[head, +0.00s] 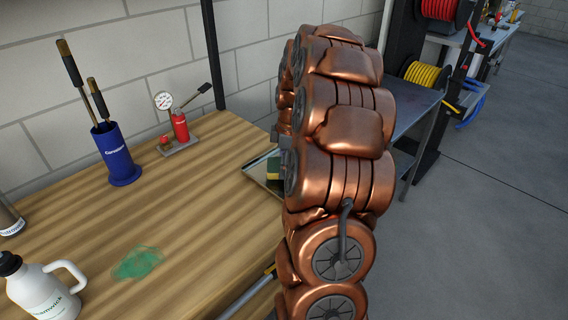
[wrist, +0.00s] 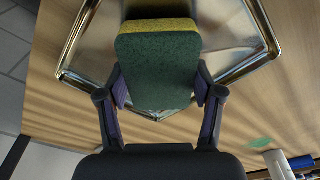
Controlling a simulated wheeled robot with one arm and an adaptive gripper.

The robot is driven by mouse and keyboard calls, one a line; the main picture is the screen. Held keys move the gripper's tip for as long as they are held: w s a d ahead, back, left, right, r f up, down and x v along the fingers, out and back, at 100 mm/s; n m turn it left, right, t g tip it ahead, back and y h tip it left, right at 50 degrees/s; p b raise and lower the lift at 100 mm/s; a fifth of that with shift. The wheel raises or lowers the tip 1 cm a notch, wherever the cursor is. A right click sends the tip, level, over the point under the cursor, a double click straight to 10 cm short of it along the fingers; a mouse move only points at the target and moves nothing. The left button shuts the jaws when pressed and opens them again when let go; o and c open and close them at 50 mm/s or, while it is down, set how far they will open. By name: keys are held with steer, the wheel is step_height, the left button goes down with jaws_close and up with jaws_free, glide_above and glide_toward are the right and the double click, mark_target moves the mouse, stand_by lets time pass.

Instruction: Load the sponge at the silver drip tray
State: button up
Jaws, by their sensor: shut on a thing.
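The sponge (wrist: 158,68), green with a yellow layer, fills the middle of the wrist view. My gripper (wrist: 160,92) is shut on it, one finger at each side. The silver drip tray (wrist: 240,66) lies on the wooden table behind the sponge, its shiny rim showing on both sides. I cannot tell whether the sponge touches the tray. In the head view a small part of the sponge (head: 273,168) and the tray's left corner (head: 258,177) show beside my copper-coloured arm, which hides the rest.
A green smear (head: 138,262) marks the wooden table (head: 200,215). A blue holder (head: 118,155), a red pump with a gauge (head: 180,128) and a white bottle (head: 42,290) stand to the left. Bare wood lies between them and the tray.

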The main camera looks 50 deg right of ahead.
steer(key=shift+f+b, duration=0.35)
steer(key=shift+f, duration=0.1)
stand_by(1.8)
steer(key=shift+r, duration=0.15)
steer(key=shift+r+p, duration=0.7)
steer(key=shift+r, duration=2.75)
steer(key=shift+w, duration=0.1)
